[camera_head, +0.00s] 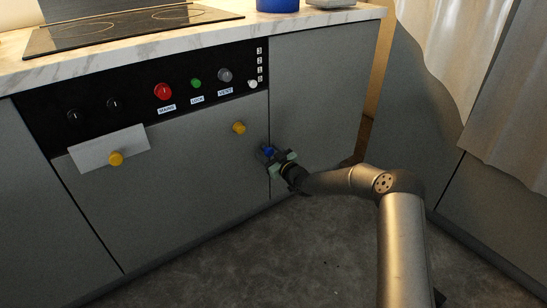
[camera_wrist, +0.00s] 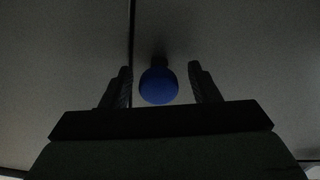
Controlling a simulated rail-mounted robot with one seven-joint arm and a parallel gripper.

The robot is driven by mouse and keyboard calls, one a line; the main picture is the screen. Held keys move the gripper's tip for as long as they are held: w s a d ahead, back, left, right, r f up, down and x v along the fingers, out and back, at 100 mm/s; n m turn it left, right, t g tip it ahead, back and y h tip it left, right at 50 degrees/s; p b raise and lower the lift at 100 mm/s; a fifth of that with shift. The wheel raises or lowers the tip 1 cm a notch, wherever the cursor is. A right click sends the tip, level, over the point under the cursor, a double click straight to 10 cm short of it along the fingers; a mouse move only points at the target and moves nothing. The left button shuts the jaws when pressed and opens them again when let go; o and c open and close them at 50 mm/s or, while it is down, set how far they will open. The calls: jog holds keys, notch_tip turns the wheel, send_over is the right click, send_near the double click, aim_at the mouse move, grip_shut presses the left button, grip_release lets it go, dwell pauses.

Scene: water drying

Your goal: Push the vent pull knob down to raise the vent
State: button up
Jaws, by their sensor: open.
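A round blue knob (camera_head: 268,151) sits low on the grey cabinet front, near a vertical panel seam. It also shows in the wrist view (camera_wrist: 158,86), between the two fingers of my gripper (camera_wrist: 161,88). My gripper (camera_head: 274,156) is open around the knob; I cannot tell whether either finger touches it. In the head view my gripper partly hides the knob. A grey round knob (camera_head: 225,75) sits above the VENT label (camera_head: 226,91) on the black panel. A small white knob (camera_head: 252,84) is below a column of numbers. No label shows by the blue knob.
The black panel (camera_head: 135,118) also carries a red button (camera_head: 162,91), a green button (camera_head: 196,83) and dark knobs. Yellow knobs (camera_head: 239,128) (camera_head: 116,159) sit on the cabinet front, one on a pale plate. The dark floor (camera_head: 240,255) is clear. A curtain (camera_head: 460,70) hangs at right.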

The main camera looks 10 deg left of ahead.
jog(key=p+v, duration=0.5)
jog(key=v, duration=1.2)
jog(key=shift+d, duration=0.2)
jog(key=shift+s, duration=0.1)
jog(key=s+d+r+m+g+h+p, duration=0.1)
jog(key=s+d+r+g+h+p, duration=0.25)
jog(key=r+p, duration=0.5)
jog(key=s+d+r+m+g+h+p, duration=0.15)
jog(key=s+d+r+h+p, duration=0.3)
jog(key=r, duration=0.65)
jog(key=s+d+r+m+g+h+p, duration=0.25)
jog(key=s+r+p, duration=0.4)
jog(key=r, duration=0.35)
jog(key=s+d+r+m+g+p, duration=0.1)
jog(key=s+r+m+g+p, duration=0.1)
jog(key=s+r+p, duration=0.4)
jog(key=s+r+m+g+h+p, duration=0.1)
jog(key=s+r+m+g+p, duration=0.2)
jog(key=s+r+p, duration=0.4)
jog(key=s+r, duration=0.3)
jog(key=s, duration=0.3)
jog(key=s+r, duration=0.3)
jog(key=s, duration=0.4)
jog(key=shift+d+r+g, duration=0.25)
jog(key=shift+d+g, duration=0.1)
jog(key=shift+d, duration=0.05)
